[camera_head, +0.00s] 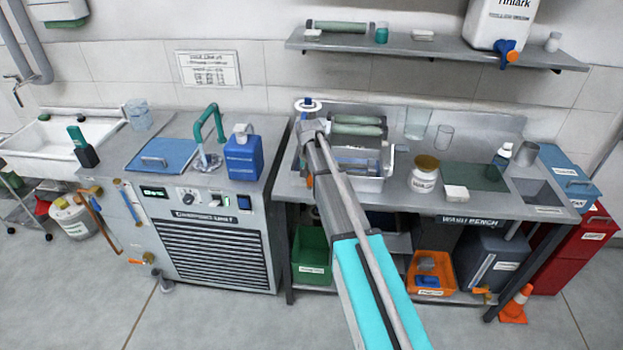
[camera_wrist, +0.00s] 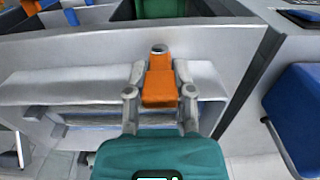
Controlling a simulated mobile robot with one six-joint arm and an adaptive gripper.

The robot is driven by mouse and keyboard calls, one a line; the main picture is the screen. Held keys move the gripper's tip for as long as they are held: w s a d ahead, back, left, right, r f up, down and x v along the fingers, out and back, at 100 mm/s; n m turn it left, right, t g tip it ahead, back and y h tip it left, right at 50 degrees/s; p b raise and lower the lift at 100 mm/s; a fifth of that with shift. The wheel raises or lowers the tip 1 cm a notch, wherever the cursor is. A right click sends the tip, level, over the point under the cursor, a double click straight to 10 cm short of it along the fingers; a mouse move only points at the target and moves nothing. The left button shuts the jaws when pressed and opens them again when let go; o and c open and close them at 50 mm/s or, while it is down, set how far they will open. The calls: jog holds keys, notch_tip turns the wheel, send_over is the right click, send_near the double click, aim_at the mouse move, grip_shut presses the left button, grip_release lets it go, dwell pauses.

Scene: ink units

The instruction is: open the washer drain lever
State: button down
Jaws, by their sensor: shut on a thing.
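The orange lever (camera_wrist: 159,82) is in the middle of the wrist view, standing between my two fingertips. My gripper (camera_wrist: 160,94) is shut on it, one finger on each side. A round grey end shows just beyond the lever. The grey metal washer (camera_wrist: 60,52) lies around and behind it, with its wall and inner ledges in view. In the head view the washer (camera_head: 370,186) is the metal basin on the bench, with green rollers over it. There my arm hides my gripper, and a small orange bit beside the arm may be the lever.
A blue canister (camera_head: 243,158) and a green bent pipe (camera_head: 207,121) stand on the unit to the left. A white jar (camera_head: 424,178) stands right of the washer. A shelf (camera_head: 430,47) runs above. Green (camera_head: 311,256) and orange (camera_head: 432,270) bins sit below the bench.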

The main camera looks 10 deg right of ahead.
jog(key=shift+a+h, duration=0.15)
jog(key=shift+h, duration=0.45)
jog(key=shift+a+f+g, duration=0.1)
jog(key=shift+g, duration=0.2)
jog(key=h, duration=0.1)
jog(key=h+b, duration=0.1)
jog(key=a+h+b, duration=0.1)
jog(key=shift+w+f+g, duration=0.25)
jog(key=shift+f+g, duration=0.05)
jog(key=shift+g, duration=0.1)
jog(key=h+b, duration=0.1)
jog(key=b, duration=0.1)
jog(key=a+g+h+b, duration=0.1)
jog(key=h+b, duration=0.1)
jog(key=shift+w+f+h, duration=0.1)
jog(key=shift+f+h, duration=0.2)
jog(key=shift+f, duration=0.1)
jog(key=shift+a+h+b, duration=0.2)
jog(key=shift+h+b, duration=0.3)
jog(key=shift+b, duration=0.2)
jog(key=shift+g, duration=0.3)
jog(key=shift+c, duration=2.4)
grip_release()
jog(key=shift+r, duration=0.1)
